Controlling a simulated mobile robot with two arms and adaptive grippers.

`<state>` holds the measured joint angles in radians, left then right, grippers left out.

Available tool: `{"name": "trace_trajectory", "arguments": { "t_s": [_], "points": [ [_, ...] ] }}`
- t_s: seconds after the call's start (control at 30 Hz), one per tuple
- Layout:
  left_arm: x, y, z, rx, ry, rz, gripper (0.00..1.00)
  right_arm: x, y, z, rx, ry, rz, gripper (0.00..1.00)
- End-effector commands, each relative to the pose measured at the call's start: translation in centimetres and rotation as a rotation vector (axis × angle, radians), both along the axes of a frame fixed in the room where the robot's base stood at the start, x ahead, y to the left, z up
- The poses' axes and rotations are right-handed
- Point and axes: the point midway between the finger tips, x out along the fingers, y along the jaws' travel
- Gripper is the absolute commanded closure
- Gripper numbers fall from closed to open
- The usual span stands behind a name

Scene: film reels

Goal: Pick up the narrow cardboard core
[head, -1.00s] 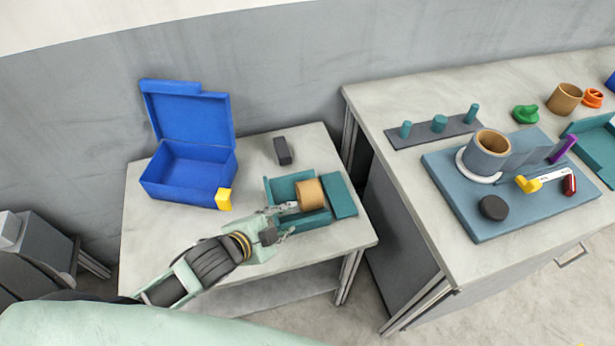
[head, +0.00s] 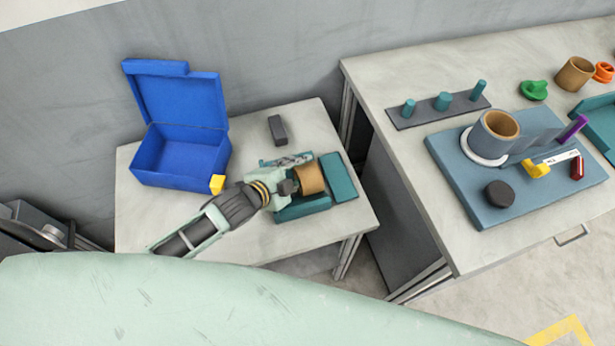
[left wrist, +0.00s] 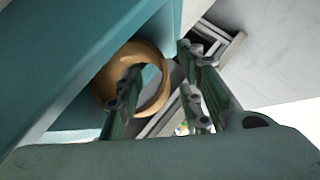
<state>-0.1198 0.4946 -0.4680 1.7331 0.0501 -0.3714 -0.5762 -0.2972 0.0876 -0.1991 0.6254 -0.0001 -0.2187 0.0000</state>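The narrow cardboard core (head: 309,179), a tan ring, sits in the teal tray (head: 303,209) on the left table. In the left wrist view the core (left wrist: 101,86) shows its open end, with the teal tray wall (left wrist: 60,75) beside it. My left gripper (head: 291,174) is at the tray, just left of the core. Its fingers are apart in the left wrist view (left wrist: 163,68): one overlaps the core's opening, the other is to the right of the core. I cannot tell whether they touch it. My right gripper is not in view.
A blue open case (head: 181,155) with a yellow latch and a dark grey block (head: 277,130) share the table. A teal lid-like panel (head: 338,177) lies right of the core. The right bench holds a wider cardboard tube (head: 574,74) and a peg rack (head: 438,111).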

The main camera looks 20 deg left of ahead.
Motion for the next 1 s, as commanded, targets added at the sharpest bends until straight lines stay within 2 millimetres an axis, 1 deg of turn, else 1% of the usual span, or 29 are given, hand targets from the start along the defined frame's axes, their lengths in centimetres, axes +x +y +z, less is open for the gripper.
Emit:
{"name": "trace_trajectory", "arguments": {
  "t_s": [0.03, 0.07, 0.17, 0.2, 0.27, 0.5, 0.6, 0.8, 1.0],
  "points": [
    [0.1, 0.0, 0.0, -0.001, 0.000, -0.001, 0.66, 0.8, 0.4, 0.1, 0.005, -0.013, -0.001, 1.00],
    [0.1, -0.1, 0.0, -0.001, 0.000, -0.001, 0.66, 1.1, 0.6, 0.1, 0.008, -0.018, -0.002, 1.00],
    [0.0, 0.0, 0.0, 0.000, 0.000, 0.000, 0.66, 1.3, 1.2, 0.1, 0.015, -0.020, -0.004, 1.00],
    [0.0, 0.0, 0.0, 0.000, 0.000, 0.000, 0.67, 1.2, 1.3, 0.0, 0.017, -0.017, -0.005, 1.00],
    [0.0, 0.0, 0.0, 0.000, 0.000, 0.000, 0.73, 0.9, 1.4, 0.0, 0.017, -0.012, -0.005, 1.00],
    [0.0, 0.0, 0.0, 0.000, 0.000, 0.000, 0.94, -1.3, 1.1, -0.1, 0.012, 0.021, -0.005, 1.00],
    [0.0, 0.0, -0.1, 0.001, 0.001, 0.000, 1.00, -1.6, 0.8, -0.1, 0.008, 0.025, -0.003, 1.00],
    [-0.1, -0.1, -0.2, 0.001, 0.004, -0.001, 1.00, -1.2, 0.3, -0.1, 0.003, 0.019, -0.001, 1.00],
    [-0.3, -0.1, -0.3, 0.000, 0.007, -0.002, 1.00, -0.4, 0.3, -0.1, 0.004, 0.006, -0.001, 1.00]
  ]
}}
